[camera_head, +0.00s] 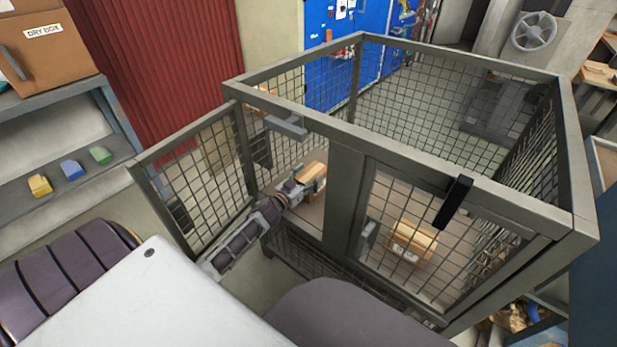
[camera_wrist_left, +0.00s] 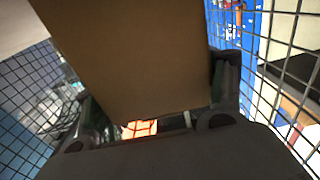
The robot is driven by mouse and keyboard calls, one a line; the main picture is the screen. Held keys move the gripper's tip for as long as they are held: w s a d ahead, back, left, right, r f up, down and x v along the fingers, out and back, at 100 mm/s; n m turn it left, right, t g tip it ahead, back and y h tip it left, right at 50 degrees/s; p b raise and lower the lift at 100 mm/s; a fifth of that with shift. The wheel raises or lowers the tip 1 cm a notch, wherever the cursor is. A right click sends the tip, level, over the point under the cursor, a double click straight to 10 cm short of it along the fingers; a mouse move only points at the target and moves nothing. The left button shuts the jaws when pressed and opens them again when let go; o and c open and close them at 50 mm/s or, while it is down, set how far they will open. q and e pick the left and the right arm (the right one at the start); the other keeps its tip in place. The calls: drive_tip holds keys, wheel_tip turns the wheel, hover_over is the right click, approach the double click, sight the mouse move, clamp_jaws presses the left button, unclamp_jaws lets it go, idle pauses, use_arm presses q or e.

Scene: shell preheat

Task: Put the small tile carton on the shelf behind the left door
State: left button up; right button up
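The small tile carton (camera_head: 313,173), a light brown box, is inside the left opening of a wire-mesh cage, above or on the shelf (camera_head: 307,212); I cannot tell if it touches. My left gripper (camera_head: 302,185) reaches in through that opening, its fingers on either side of the carton. In the left wrist view the carton (camera_wrist_left: 140,60) fills the space between the fingers (camera_wrist_left: 160,105), held between them. The left door (camera_head: 200,180) stands open, swung out to the left. My right gripper is not in view.
The right door (camera_head: 450,240) is shut, with a dark latch (camera_head: 453,202) on top. Another carton (camera_head: 413,243) sits behind it. A frame post (camera_head: 343,200) stands close right of my left gripper. A bench at left holds coloured blocks (camera_head: 70,169) and a "DRY BOX" carton (camera_head: 48,55).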

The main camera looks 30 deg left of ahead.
use_arm(q)
drive_tip(key=o, duration=0.4)
drive_tip(key=shift+r, duration=0.1)
